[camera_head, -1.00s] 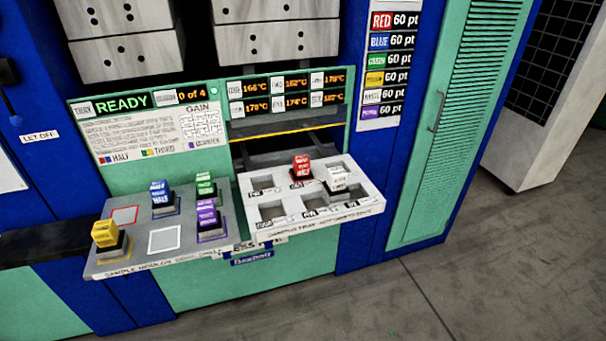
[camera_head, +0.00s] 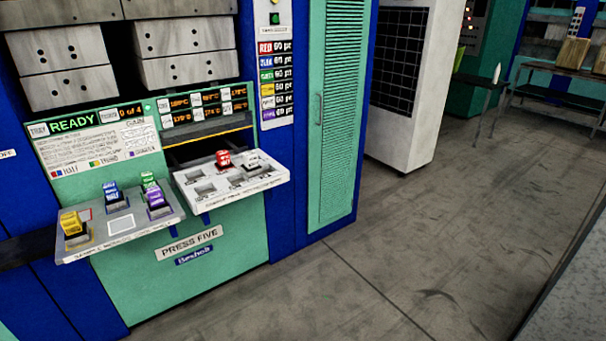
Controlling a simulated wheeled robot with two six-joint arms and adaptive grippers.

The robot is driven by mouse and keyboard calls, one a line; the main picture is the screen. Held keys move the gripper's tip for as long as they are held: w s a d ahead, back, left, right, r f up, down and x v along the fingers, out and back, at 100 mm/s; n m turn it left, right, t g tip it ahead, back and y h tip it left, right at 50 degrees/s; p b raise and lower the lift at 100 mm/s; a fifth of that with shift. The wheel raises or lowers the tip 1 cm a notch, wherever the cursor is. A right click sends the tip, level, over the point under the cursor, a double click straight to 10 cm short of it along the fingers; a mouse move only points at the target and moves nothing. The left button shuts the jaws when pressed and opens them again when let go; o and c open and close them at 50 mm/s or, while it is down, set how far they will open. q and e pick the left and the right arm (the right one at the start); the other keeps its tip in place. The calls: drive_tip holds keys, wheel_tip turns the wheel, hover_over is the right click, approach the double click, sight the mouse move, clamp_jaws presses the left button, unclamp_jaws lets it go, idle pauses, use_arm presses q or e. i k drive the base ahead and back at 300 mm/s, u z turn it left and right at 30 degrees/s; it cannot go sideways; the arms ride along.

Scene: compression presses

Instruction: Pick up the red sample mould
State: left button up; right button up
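The red sample mould (camera_head: 223,159) stands upright at the back of the white press tray (camera_head: 245,198), in the middle of its back row. A white mould (camera_head: 254,160) stands to its right on the same tray. The tray has several empty pockets. Neither of my grippers shows in the head view, so I cannot see where they are relative to the mould.
A grey shelf (camera_head: 86,255) left of the tray holds yellow (camera_head: 71,223), blue (camera_head: 112,192), green (camera_head: 148,181) and purple (camera_head: 156,199) moulds. A vented green cabinet door (camera_head: 333,110) is to the right. The floor (camera_head: 360,260) in front is clear.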

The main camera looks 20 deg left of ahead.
sight(225, 162)
drive_tip(key=z, duration=0.15)
drive_tip(key=i, duration=1.6)
drive_tip(key=u, duration=1.55)
drive_tip(key=i, duration=0.7)
drive_tip(key=u, duration=0.85)
